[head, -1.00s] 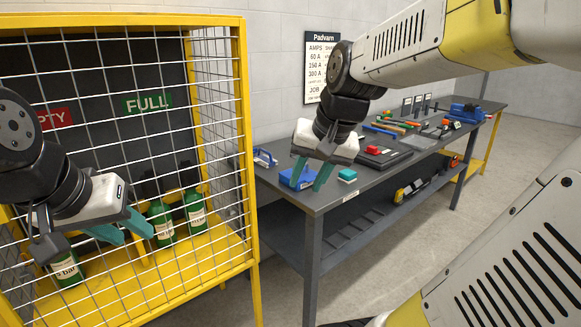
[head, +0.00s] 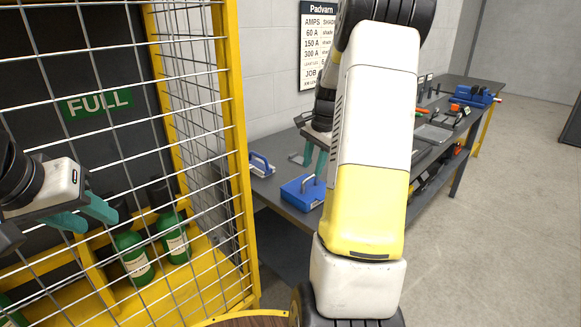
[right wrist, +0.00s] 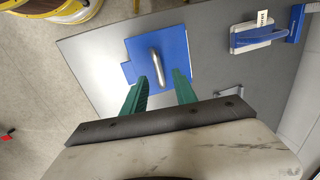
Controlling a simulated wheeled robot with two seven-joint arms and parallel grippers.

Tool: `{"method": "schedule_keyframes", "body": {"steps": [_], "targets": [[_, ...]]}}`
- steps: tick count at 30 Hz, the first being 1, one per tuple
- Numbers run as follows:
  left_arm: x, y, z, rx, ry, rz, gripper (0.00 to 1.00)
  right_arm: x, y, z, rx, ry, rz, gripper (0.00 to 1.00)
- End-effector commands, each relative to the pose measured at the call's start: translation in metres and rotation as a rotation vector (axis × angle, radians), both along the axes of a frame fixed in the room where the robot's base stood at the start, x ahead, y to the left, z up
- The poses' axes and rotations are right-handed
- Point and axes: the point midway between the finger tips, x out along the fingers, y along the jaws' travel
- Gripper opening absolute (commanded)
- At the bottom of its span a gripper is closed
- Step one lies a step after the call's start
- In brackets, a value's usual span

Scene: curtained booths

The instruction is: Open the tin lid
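The blue tin (head: 296,196) stands on the grey bench near its front-left end, its lid closed and topped by a metal handle (right wrist: 157,66). It also shows from above in the right wrist view (right wrist: 178,47). My right gripper (head: 315,164) hangs just above the tin. Its teal fingers are apart and empty in the right wrist view (right wrist: 159,80), with the handle ahead between the fingertips. I cannot tell from the pictures whether they touch the lid. My left gripper (head: 88,217) is open and empty in front of the wire cage.
A yellow-framed wire cage (head: 232,120) with green bottles (head: 133,258) stands at left, close to the bench. A blue-handled item (head: 262,164) lies behind the tin. A blue vise (head: 474,96) is at the bench's far end. My right arm hides mid-bench.

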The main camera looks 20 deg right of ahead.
Motion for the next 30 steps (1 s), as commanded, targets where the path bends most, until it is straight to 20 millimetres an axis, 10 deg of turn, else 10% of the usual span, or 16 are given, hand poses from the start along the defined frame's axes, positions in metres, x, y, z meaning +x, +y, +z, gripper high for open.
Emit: {"method": "schedule_keyframes", "body": {"steps": [16,22,30], "targets": [[0.000,0.000,0.000,0.000,0.000,0.000,0.36,0.006,0.003,-0.031,-0.001,-0.001,0.002,0.34],[0.000,0.000,0.000,0.000,0.000,0.000,0.36,0.006,0.003,-0.031,-0.001,-0.001,0.002,0.00],[0.000,0.000,0.000,0.000,0.000,0.000,0.36,0.006,0.003,-0.030,-0.001,-0.001,0.002,0.00]]}}
